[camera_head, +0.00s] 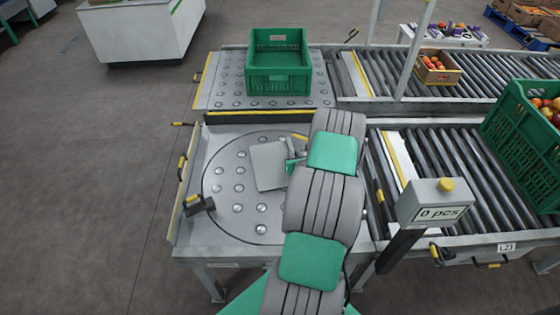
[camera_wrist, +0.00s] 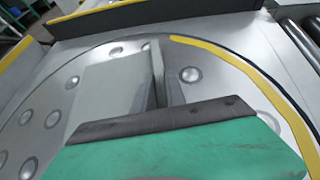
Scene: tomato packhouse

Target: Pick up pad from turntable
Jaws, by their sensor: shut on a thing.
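The pad (camera_head: 268,166) is a flat, pale grey-green square over the round, studded turntable (camera_head: 222,205). My gripper (camera_head: 291,161) is at the pad's right edge and shut on it. My arm hides part of the gripper and the right side of the turntable. In the wrist view the pad (camera_wrist: 102,92) stands out pale beyond my gripper's green and dark grey body, with a narrow upright grey face at its right. Whether the pad touches the turntable or is just above it, I cannot tell.
A green empty crate (camera_head: 279,78) stands on the far conveyor. A green crate of tomatoes (camera_head: 520,118) is on the near rollers at right. A counter box reading "0 pcs" (camera_head: 438,203) stands right of my arm. A small dark bracket (camera_head: 199,205) sits at the turntable's left.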

